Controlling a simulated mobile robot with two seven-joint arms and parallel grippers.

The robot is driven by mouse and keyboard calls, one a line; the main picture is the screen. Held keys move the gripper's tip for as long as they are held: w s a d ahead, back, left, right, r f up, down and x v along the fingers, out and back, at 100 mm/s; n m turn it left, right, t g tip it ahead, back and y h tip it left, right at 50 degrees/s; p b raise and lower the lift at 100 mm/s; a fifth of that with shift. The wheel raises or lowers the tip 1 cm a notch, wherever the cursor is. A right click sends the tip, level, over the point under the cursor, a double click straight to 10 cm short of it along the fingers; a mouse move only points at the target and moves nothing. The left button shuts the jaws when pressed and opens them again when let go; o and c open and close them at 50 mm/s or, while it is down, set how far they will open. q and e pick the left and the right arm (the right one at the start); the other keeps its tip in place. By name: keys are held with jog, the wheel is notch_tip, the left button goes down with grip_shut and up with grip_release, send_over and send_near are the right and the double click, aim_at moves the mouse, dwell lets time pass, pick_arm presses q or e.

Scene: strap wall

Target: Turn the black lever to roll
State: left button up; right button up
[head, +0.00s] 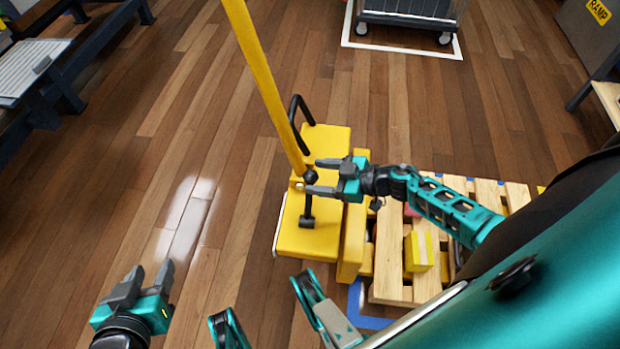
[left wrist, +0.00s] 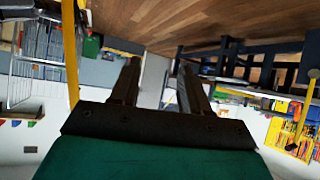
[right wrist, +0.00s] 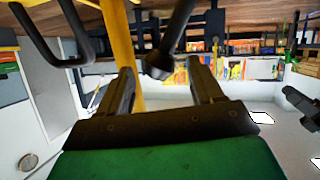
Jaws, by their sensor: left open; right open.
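The black lever (head: 307,212) stands up from the yellow machine body (head: 318,238), with a round knob at its upper end. My right gripper (head: 313,177) is open, with its fingertips on either side of the knob. In the right wrist view the lever's knob (right wrist: 158,66) shows between the two open fingers; I cannot tell whether either finger touches it. My left gripper (head: 152,269) is open and empty, low on the left over the floor. It is well apart from the lever.
A long yellow bar (head: 262,75) rises from the machine beside the lever. A black loop handle (head: 297,110) stands behind it. A wooden pallet (head: 390,262) with a yellow box (head: 419,251) lies to the right.

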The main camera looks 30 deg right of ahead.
jog(key=shift+b+x, duration=0.4)
jog(key=shift+x, duration=1.2)
grip_shut()
